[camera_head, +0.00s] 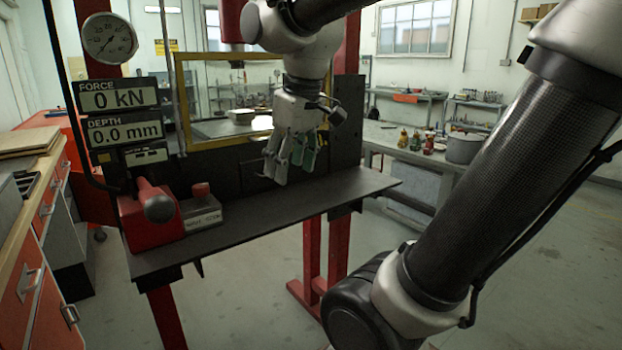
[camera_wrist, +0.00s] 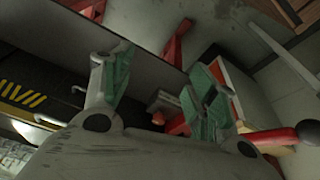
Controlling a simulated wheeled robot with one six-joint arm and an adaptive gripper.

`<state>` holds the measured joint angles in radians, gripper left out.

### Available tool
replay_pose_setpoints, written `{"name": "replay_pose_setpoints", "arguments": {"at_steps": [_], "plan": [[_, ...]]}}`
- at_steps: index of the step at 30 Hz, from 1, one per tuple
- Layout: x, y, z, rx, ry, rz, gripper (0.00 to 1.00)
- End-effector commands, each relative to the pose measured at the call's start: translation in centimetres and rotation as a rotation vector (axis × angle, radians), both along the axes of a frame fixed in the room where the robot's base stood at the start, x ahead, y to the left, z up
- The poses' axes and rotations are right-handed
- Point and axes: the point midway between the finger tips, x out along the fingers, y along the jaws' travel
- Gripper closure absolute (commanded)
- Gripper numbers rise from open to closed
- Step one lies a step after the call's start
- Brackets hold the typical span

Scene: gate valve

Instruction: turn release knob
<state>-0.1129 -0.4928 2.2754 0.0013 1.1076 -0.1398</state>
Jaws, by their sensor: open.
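A red pump block (camera_head: 150,229) sits at the left end of the dark press shelf, with a lever ending in a dark round knob (camera_head: 158,208). Beside it a small red knob (camera_head: 200,189) stands on a grey labelled box (camera_head: 203,215). Which of these is the release knob I cannot tell. My gripper (camera_head: 290,160) points down, open and empty, above the shelf, right of and apart from both. In the wrist view, the open fingers (camera_wrist: 158,80) frame the grey box (camera_wrist: 166,103) from a distance; the dark lever knob (camera_wrist: 307,133) is at the right edge.
The shelf (camera_head: 300,208) is bare between the box and its right end. A yellow-framed guard (camera_head: 180,95) stands behind. Force and depth displays (camera_head: 120,95) read 0 kN and 0.0 mm, below a round gauge (camera_head: 109,38). Red press posts (camera_head: 340,245) support the shelf.

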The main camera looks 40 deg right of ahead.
Motion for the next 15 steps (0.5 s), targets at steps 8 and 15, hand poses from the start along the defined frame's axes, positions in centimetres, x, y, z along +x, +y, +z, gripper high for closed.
{"name": "replay_pose_setpoints", "arguments": {"at_steps": [8,15], "plan": [[-2.9,-1.1,-1.7,0.016,-0.039,-0.076,0.42],[-3.4,-1.3,-2.1,0.02,-0.045,-0.092,0.42]]}}
